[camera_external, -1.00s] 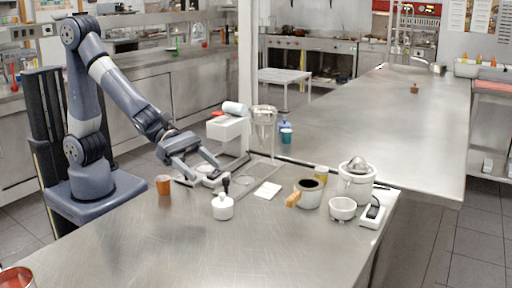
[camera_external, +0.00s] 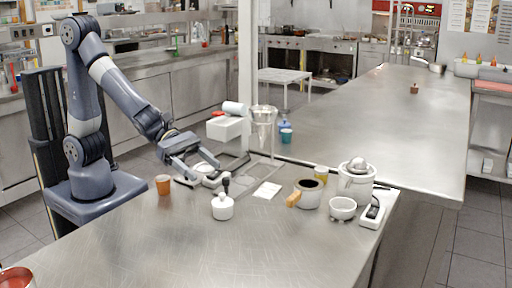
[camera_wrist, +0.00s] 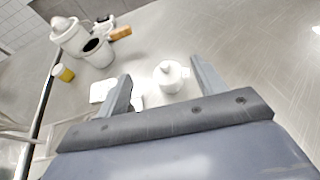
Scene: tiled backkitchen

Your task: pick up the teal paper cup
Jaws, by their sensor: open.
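The teal paper cup (camera_external: 286,136) stands upright at the near left side of the far steel counter, just right of a clear funnel-shaped vessel (camera_external: 264,118). A blue item shows right behind it. My gripper (camera_external: 205,172) is open and empty above the near counter, to the left of the cup and nearer the camera. In the wrist view my gripper's two fingers (camera_wrist: 160,70) are spread apart with a white lidded pot (camera_wrist: 171,76) in sight past them. The teal cup does not show in the wrist view.
A white appliance (camera_external: 226,129) and the clear vessel's stand lie between my gripper and the teal cup. A mug (camera_external: 308,193), white bowl (camera_external: 342,208) and juicer (camera_external: 356,180) stand at right.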

